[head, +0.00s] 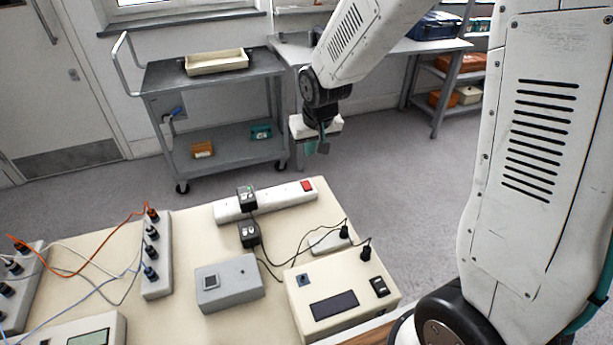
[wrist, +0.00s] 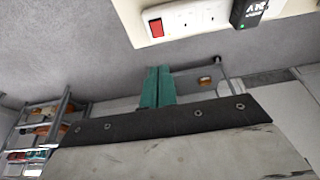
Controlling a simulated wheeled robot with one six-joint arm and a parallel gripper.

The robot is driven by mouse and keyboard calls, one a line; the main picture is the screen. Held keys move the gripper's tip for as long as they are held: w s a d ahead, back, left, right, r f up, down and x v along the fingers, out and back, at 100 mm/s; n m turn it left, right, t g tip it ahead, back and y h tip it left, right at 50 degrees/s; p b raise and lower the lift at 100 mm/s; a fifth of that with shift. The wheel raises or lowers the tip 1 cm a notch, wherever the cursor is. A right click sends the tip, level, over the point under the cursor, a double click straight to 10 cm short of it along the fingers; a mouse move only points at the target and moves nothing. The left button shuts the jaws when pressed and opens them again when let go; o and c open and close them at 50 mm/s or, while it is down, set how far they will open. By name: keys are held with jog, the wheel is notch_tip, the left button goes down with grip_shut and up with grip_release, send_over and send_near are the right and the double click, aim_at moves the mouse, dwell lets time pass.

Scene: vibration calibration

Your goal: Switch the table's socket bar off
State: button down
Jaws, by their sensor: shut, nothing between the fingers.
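The white socket bar (head: 278,198) lies along the far edge of the cream table (head: 190,228) in the head view. Its red rocker switch (head: 306,186) is at the right end; I cannot tell its position. A black adapter (head: 246,197) is plugged in near the bar's left part. In the wrist view the bar (wrist: 205,17), its red switch (wrist: 156,27) and the adapter (wrist: 249,11) show at the top. My gripper (head: 323,149) is raised beyond the table's far edge, apart from the bar. Its teal fingers (wrist: 157,84) are together, with nothing between them.
A cream device (head: 338,293), a grey box (head: 229,282), a second black adapter (head: 249,234) and cables lie on the near table. A grey trolley (head: 212,78) stands behind. Terminal strips (head: 156,255) are at left.

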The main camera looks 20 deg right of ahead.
aim_at(304, 182)
jog(key=x, duration=0.9)
jog(key=s+x, duration=0.1)
jog(key=x, duration=0.4)
jog(key=shift+f, duration=0.1)
